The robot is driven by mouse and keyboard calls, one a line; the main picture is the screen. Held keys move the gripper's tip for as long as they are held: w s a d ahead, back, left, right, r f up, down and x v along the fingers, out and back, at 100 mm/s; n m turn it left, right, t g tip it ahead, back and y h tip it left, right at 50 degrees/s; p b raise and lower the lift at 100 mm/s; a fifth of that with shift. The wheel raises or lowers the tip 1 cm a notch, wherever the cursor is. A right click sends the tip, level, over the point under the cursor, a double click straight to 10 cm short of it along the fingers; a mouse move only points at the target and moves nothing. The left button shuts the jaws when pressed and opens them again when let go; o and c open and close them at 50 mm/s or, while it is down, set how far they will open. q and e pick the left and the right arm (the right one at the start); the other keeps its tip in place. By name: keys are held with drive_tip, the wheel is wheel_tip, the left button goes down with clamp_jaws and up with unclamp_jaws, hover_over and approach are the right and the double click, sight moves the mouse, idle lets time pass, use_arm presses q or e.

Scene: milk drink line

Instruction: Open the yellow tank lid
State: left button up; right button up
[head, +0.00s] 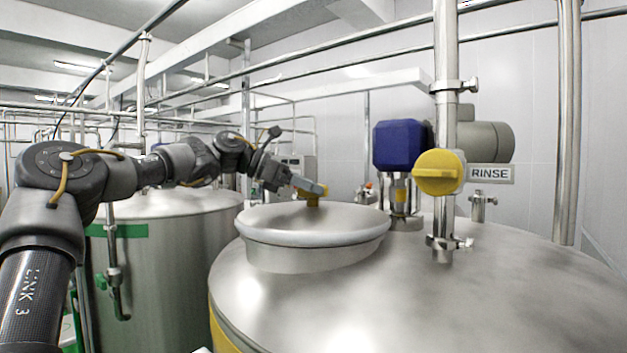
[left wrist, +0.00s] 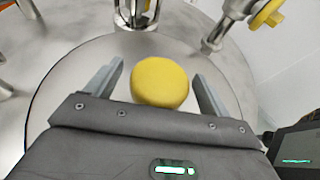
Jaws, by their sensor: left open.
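The yellow tank (head: 470,290) is the big steel tank with a yellow band at its lower left edge. Its round steel lid (head: 315,223) lies flat on the raised hatch neck, with no gap showing. A yellow knob (head: 313,200) stands on the lid, partly hidden by my left gripper (head: 308,189) in the head view. In the left wrist view the round yellow knob (left wrist: 160,82) sits between the two spread fingers of my left gripper (left wrist: 157,85), with space on both sides. The lid (left wrist: 70,75) fills the area beneath. My right gripper is out of view.
A blue motor housing (head: 398,146) stands behind the lid. A vertical pipe with a yellow valve handle (head: 438,172) and a RINSE sign (head: 491,174) rise to the right. A second tank with a green band (head: 125,230) stands at left. Overhead pipes cross above.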

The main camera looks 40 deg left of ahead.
use_arm(q)
drive_tip(key=shift+w+d+f, duration=0.15)
drive_tip(key=shift+d, duration=0.2)
drive_tip(key=shift+w, duration=0.15)
drive_tip(key=c, duration=1.4)
drive_tip(key=shift+o, duration=0.2)
